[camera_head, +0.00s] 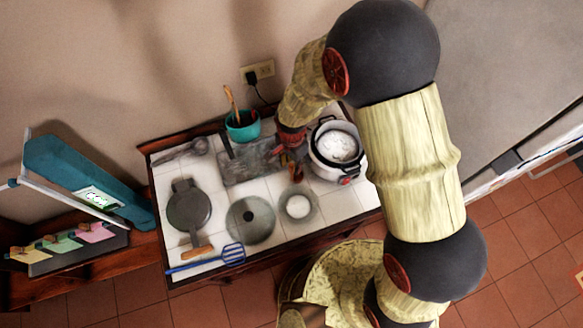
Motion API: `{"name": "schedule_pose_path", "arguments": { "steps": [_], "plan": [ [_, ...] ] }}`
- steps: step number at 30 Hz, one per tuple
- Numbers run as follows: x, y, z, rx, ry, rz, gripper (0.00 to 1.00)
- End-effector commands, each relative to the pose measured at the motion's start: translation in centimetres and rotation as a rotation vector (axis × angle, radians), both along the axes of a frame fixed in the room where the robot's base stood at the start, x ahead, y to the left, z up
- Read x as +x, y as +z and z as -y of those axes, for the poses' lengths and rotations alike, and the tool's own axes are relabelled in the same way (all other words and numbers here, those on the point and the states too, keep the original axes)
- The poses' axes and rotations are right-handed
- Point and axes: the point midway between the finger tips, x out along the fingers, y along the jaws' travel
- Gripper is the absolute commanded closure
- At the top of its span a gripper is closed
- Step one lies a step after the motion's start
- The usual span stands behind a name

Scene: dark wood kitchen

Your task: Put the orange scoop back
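A teal pot (243,131) stands at the back of the white tiled counter. A thin orange-brown utensil (231,100) leans out of it; I cannot tell whether it is the orange scoop, as its lower end is hidden in the pot. My arm reaches down from the upper right. My gripper (294,166) is low over the counter, between a dark grey slab (250,163) and a white cooker (345,172). Its fingers are small and dark, so I cannot tell whether they are open or hold anything.
A dark round pan (189,204), a blue slotted spatula (232,254), a grey disc (250,220), a small white-centred dish (299,206) and a grey ladle (199,147) lie on the counter. A teal scale-like device (85,178) stands left. Tiled floor lies in front.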

Motion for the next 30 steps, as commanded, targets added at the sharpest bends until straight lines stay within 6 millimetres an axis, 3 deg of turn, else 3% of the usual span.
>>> {"name": "schedule_pose_path", "arguments": {
  "steps": [3, 10, 23, 26, 30],
  "plan": [
    [0.2, 2.7, -0.1, 0.004, 0.0, 0.006, 0.69],
    [0.1, 6.5, -0.1, 0.002, 0.0, 0.003, 0.69],
    [0.1, 8.4, 0.1, 0.002, 0.003, 0.005, 0.69],
    [0.5, 10.2, 1.0, 0.013, 0.027, 0.024, 0.69],
    [1.1, 15.5, 4.1, 0.034, 0.108, 0.084, 0.69]
  ]
}}
